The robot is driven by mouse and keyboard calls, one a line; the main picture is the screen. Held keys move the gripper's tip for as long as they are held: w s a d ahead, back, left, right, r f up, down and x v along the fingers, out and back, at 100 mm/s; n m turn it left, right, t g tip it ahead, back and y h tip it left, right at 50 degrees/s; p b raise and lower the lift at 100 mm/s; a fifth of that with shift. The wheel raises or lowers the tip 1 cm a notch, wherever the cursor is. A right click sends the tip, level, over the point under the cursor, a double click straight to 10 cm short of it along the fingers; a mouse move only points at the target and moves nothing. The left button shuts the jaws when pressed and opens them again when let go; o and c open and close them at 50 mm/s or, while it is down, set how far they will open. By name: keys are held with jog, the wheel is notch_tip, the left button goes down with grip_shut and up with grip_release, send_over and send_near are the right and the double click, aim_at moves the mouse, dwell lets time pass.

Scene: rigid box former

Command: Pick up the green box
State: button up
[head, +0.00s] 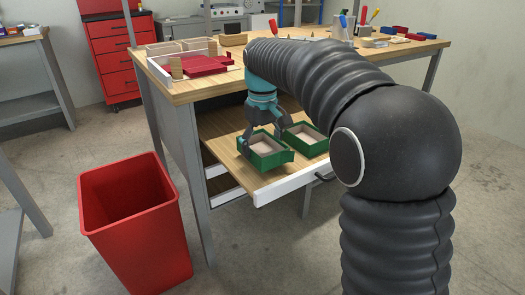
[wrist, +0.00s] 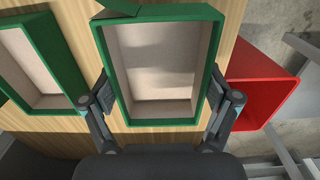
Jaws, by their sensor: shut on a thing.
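Two open green boxes with pale insides are at the pulled-out wooden drawer under the workbench. My gripper (head: 262,137) is at the left green box (head: 267,162) in the head view. In the wrist view the fingers (wrist: 164,108) press on the two sides of this green box (wrist: 160,121), so my gripper is shut on it. I cannot tell whether it is lifted off the drawer board. The other green box (head: 303,153) lies to its right in the head view. In the wrist view this second box (wrist: 50,101) is at the left, apart from my gripper.
The drawer (head: 262,194) has a white front edge and a dark handle. A red bin (head: 137,262) stands on the floor to the left. The workbench top (head: 190,92) above carries a white tray with red parts, tools and small blocks.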

aim_at(267, 155)
jog(key=r, duration=0.1)
jog(key=d+r, duration=0.1)
jog(key=r, duration=0.1)
jog(key=shift+d, duration=0.15)
jog(key=d+r, duration=0.6)
jog(key=d, duration=0.4)
jog(key=shift+s+d+p, duration=0.2)
jog(key=shift+s+p, duration=0.1)
jog(key=shift+p, duration=0.05)
jog(key=shift+a+r, duration=0.1)
jog(key=shift+a, duration=0.05)
